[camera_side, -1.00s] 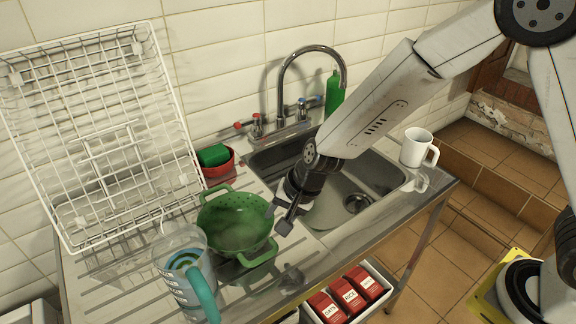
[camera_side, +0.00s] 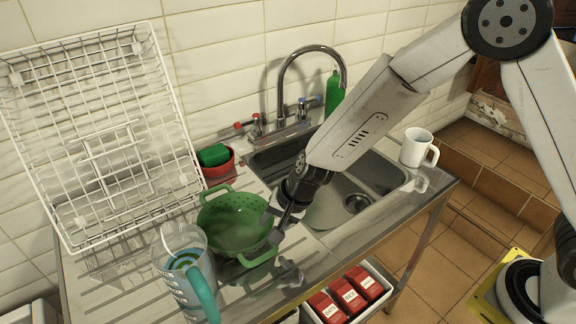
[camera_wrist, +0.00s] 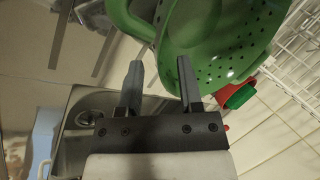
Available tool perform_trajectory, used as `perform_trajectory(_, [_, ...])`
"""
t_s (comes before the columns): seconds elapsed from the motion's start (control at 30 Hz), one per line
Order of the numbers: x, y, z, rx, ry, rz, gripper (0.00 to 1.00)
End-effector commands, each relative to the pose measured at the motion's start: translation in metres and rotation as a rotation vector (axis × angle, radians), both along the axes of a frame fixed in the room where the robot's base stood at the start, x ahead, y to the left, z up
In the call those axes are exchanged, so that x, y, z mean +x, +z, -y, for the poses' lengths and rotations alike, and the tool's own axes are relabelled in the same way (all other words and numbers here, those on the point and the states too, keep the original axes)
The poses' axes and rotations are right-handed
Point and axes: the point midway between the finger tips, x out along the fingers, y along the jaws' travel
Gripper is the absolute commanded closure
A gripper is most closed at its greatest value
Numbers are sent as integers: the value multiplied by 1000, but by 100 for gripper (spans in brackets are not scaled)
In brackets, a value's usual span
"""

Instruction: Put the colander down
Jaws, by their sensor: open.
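The green colander (camera_side: 232,228) sits upright on the ribbed metal drainer left of the sink, one loop handle toward the back and one toward the front. Its underside is hidden in the side view. My gripper (camera_side: 272,226) is at the colander's right side, near the rim and front handle.
A clear jug (camera_side: 178,272) with a teal handle stands close at the colander's front left. A white wire rack (camera_side: 90,135) leans behind. A red bowl (camera_side: 222,171) with a green sponge (camera_side: 213,155) is at the back. The sink (camera_side: 375,178) and white mug (camera_side: 415,148) are right.

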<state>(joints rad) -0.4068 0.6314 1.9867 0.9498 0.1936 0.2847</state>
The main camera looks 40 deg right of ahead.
Motion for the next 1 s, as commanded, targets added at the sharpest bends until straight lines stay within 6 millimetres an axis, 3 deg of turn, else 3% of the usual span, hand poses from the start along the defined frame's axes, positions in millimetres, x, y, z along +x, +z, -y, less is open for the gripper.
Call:
perform_trajectory(0.5, [15, -39, -13, -1, 2, -1, 54])
perform_trajectory(1.0, [16, -43, -14, 0, 1, -1, 54])
